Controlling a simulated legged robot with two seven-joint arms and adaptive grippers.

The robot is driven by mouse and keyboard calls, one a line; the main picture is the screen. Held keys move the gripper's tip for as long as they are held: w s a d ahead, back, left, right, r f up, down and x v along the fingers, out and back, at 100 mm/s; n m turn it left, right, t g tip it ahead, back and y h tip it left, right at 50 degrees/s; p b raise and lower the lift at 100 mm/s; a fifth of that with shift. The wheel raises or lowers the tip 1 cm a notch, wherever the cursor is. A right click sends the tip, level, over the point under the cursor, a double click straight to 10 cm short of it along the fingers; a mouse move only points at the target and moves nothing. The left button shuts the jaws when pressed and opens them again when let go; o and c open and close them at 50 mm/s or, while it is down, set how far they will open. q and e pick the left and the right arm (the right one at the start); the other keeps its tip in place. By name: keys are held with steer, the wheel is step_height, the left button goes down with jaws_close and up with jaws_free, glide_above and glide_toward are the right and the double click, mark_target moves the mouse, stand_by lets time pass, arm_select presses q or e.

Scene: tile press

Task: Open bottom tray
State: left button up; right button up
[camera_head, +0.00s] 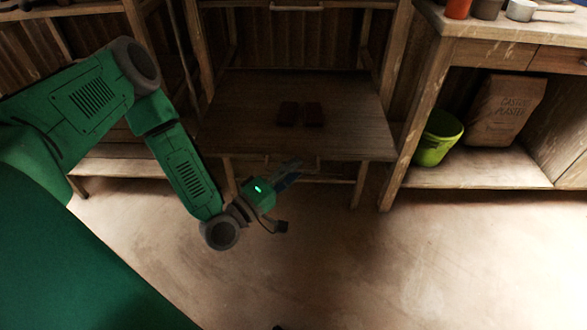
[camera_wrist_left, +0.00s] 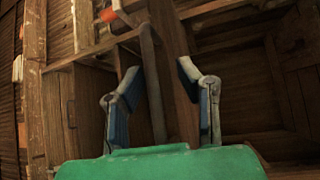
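The bottom tray (camera_head: 240,105) is a flat wooden board low in the wooden rack, with a pair of dark blocks (camera_head: 300,114) lying on it. My left gripper (camera_head: 291,175) is at the tray's front edge, close to its middle. In the left wrist view, the two fingers of my left gripper (camera_wrist_left: 160,95) are spread apart. A long bar (camera_wrist_left: 152,85) shows in the gap between them; it looks like the tray's front handle, but contact cannot be told. My right gripper is not in view.
An upper handle (camera_head: 297,8) shows at the top of the rack. At right, a workbench (camera_head: 435,110) holds a green bucket (camera_head: 436,137) and a plaster bag (camera_head: 506,108) on its lower shelf. The floor (camera_head: 390,265) in front is clear.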

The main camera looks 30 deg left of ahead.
arm_select(q)
steer(key=shift+r, duration=0.1)
steer(key=shift+s, duration=0.35)
steer(key=v, duration=1.1)
steer(key=shift+a+f, duration=0.15)
steer(key=shift+f, duration=0.1)
